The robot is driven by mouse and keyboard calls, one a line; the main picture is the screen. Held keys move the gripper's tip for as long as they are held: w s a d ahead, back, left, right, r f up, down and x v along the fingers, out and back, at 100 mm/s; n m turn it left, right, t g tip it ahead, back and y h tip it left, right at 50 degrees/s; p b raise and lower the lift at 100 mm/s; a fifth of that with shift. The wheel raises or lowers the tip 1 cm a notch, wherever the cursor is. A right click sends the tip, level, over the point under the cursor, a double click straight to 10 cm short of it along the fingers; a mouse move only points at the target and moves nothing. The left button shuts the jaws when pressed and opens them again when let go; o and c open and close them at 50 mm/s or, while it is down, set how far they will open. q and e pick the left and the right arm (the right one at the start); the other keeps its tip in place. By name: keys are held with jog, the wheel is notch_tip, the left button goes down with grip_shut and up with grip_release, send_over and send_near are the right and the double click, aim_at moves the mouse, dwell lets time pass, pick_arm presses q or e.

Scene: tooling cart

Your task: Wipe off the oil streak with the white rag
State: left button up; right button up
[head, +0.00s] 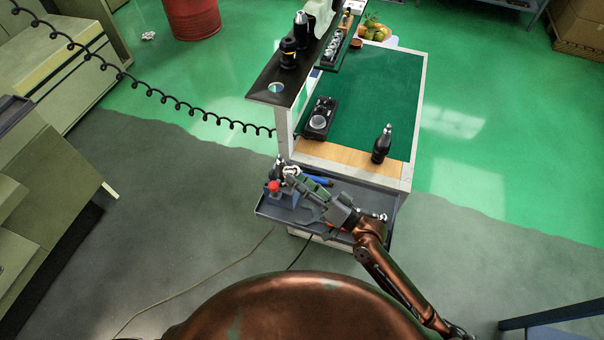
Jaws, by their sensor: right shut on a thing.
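My right gripper (297,178) reaches in from the lower right over the grey tray at the cart's near end. It is shut on a small crumpled white thing (291,170), which looks like the white rag, beside the cart's near left post. The gripper hides part of it. I cannot make out the oil streak on the cart (375,90). My left gripper is out of view.
The grey tray (262,210) holds a red-topped item (273,186) and a blue item (324,182). A black bottle (382,143) and a black device (319,118) stand on the cart top. A black shelf (265,90) overhangs its left side. A coiled cable (160,97) hangs left.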

jog(key=shift+s+a, duration=0.15)
jog(key=shift+a, duration=0.1)
jog(key=d, duration=0.2)
jog(key=s+d+b, duration=0.1)
jog(key=d, duration=0.1)
jog(key=shift+s+d+r, duration=0.1)
jog(key=shift+s+r, duration=0.05)
jog(key=shift+s+d+r+b, duration=0.15)
jog(key=shift+d+b, duration=0.05)
jog(key=shift+d, duration=0.2)
jog(key=shift+s+d+r+b, duration=0.15)
jog(key=shift+d+b, duration=0.05)
jog(key=shift+d, duration=0.15)
jog(key=d, duration=0.1)
jog(key=s+d+b, duration=0.1)
jog(key=shift+d+r, duration=0.2)
jog(key=shift+d, duration=0.15)
